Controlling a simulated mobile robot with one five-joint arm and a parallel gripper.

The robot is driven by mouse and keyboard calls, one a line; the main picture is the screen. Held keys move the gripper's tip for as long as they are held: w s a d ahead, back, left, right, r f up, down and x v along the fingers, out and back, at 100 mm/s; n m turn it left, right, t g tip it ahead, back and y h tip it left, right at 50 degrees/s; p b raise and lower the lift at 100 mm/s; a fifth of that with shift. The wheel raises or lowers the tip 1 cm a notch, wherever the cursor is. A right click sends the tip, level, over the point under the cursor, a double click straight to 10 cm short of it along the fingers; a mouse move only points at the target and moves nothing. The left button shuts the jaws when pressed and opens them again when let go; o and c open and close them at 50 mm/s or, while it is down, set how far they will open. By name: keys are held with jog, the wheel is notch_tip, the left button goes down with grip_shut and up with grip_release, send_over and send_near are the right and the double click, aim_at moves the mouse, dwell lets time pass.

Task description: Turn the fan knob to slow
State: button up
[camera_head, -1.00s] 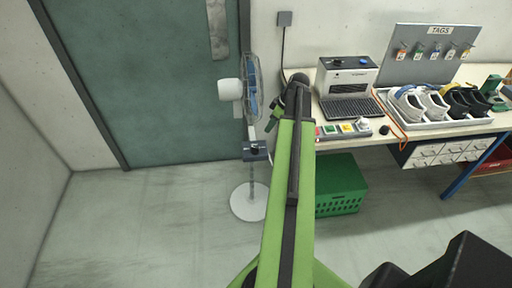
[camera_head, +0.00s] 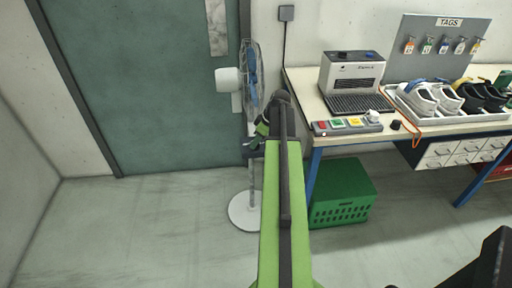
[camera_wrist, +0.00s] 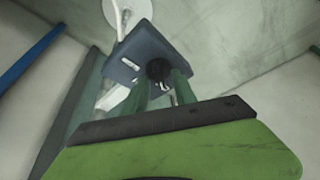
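The standing fan (camera_head: 251,85) is at the left of the bench in the head view, on a white round base (camera_head: 246,210). Its blue-grey control box (camera_head: 247,152) is mostly hidden behind my arm there. In the wrist view the control box (camera_wrist: 140,50) faces me, with a round black knob (camera_wrist: 158,70) on it. My gripper (camera_wrist: 161,80) has its two green fingers apart, with the knob between or just beyond their tips. I cannot tell whether they touch it. In the head view my gripper (camera_head: 260,132) is in front of the box. The knob's setting is not readable.
The workbench (camera_head: 305,93) is to the right, with a grey machine (camera_head: 351,72), a button panel (camera_head: 347,124) and a tray of shoes (camera_head: 430,120). A green crate (camera_head: 343,190) is on the floor under it. A teal door (camera_head: 150,90) is behind the fan.

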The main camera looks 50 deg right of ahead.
jog(key=shift+c, duration=0.2)
grip_shut()
